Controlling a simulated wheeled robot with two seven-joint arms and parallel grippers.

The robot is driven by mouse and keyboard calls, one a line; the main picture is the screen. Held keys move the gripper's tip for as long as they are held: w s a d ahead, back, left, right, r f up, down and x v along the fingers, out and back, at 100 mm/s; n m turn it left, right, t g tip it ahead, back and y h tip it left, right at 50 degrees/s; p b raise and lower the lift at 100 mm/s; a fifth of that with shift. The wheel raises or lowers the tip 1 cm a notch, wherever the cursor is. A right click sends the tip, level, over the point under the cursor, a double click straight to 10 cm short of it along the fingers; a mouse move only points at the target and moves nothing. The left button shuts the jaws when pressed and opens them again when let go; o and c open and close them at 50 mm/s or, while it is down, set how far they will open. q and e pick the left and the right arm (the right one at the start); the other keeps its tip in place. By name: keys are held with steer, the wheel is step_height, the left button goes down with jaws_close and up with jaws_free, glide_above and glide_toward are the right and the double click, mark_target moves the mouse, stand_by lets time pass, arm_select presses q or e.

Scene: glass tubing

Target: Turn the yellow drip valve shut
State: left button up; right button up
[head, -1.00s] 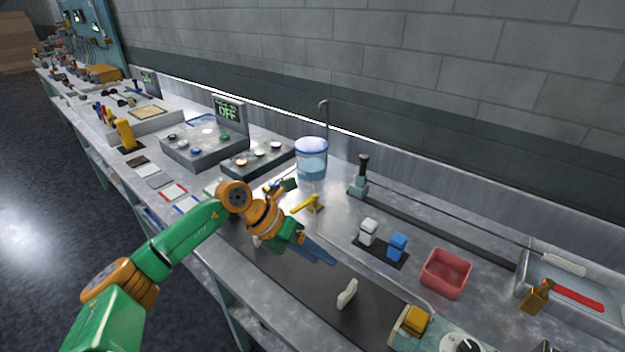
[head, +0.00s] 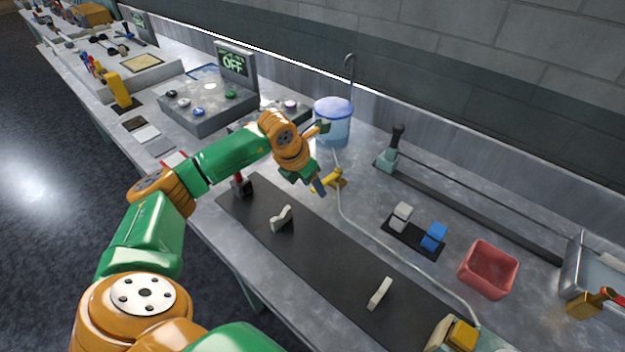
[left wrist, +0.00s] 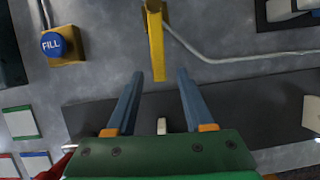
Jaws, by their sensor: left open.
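The yellow drip valve (head: 336,180) is on the bench just below the clear blue-lidded tank (head: 332,122), at the start of a pale tube. My left gripper (head: 319,188) is beside it and hides part of it. In the left wrist view the yellow valve handle (left wrist: 156,45) is a long bar pointing toward me. My left gripper (left wrist: 160,73) is open there, and the handle's near end lies between the lines of the two blue fingertips. I cannot tell whether either finger touches it. My right gripper is out of view.
A blue FILL button (left wrist: 53,44) on a yellow base is left of the handle. The pale tube (head: 372,232) runs along the bench beside a dark strip (head: 320,255) with upright pale pieces. A red bin (head: 488,270) and white and blue blocks stand to the right.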

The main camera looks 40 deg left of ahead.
arm_select(q)
steer(key=shift+a+f, duration=0.1)
jaws_close()
stand_by(1.3)
